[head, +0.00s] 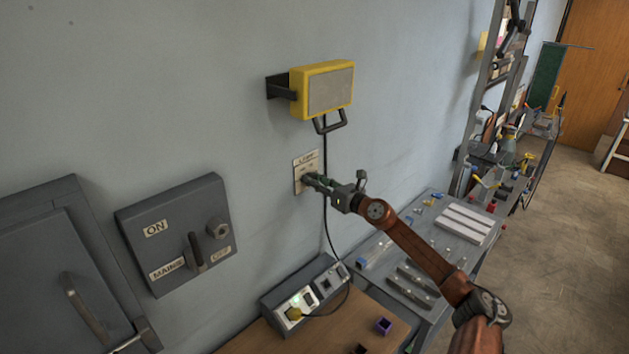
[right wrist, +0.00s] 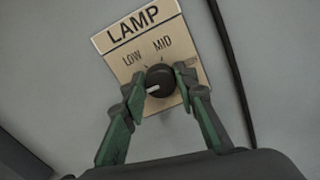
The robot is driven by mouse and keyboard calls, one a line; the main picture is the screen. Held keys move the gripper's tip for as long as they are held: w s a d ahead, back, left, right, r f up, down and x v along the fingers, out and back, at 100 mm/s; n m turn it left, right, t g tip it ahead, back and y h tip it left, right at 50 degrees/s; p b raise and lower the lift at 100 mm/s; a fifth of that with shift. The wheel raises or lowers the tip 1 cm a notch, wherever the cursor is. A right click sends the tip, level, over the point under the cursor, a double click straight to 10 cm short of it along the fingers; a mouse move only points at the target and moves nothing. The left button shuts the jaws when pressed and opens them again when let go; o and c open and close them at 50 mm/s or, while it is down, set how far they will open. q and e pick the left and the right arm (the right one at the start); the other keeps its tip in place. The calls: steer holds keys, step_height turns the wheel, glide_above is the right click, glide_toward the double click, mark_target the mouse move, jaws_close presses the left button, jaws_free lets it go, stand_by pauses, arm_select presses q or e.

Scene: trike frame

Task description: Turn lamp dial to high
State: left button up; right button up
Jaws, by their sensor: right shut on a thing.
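The lamp dial is a round black knob (right wrist: 160,82) with a white pointer mark, on a beige plate (right wrist: 118,42) labelled LAMP. LOW and MID can be read; the rest of the scale is hidden by my fingers. The pointer points left, below LOW. My right gripper (right wrist: 161,83) is shut on the dial, one green finger on each side. In the head view the plate (head: 299,163) is on the wall, and my right gripper (head: 308,180) covers the knob. The yellow lamp (head: 318,88) above has a grey face that looks unlit. My left gripper is not in view.
A black cable (head: 325,205) hangs just right of the plate. A grey mains switch box (head: 175,235) is on the wall to the left. Below stand a socket box (head: 285,290) and a wooden bench top (head: 255,335). A grey parts bench (head: 400,265) is to the right.

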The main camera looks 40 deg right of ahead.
steer(key=c, duration=0.3)
steer(key=shift+c, duration=0.2)
steer(key=shift+f+n+p, duration=0.2)
steer(key=shift+n+p, duration=5.8)
steer(key=shift+n, duration=2.95)
steer(key=shift+f+n+p, duration=0.15)
steer(key=shift+n+p, duration=5.85)
steer(key=shift+n, duration=2.95)
